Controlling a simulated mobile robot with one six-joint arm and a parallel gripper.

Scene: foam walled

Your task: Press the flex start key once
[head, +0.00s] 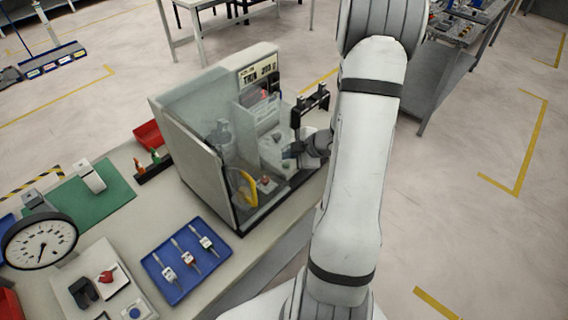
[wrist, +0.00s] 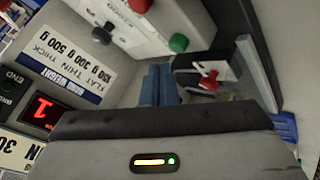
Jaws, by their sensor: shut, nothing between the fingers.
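The test machine (head: 170,105) stands on the bench with a clear guard and a yellow handle (head: 247,188). My gripper (head: 291,151) is at its right, open side, fingers pointing inward. In the wrist view my gripper's blue fingers (wrist: 158,84) are together and empty. Just beyond their tips, in the picture, is a green round button (wrist: 178,43) on a pale panel. A red button (wrist: 139,5) and a black knob (wrist: 102,35) sit up and left. No flex start label is readable, so I cannot tell which key it names. Contact with the green button cannot be told.
A red-lit display (wrist: 42,112) and a weight chart (wrist: 70,60) are at left in the wrist view. A red-levered fixture (wrist: 205,80) is close right of the fingers. A blue tray (head: 177,292), dial gauge (head: 40,235) and green mat (head: 115,190) occupy the bench.

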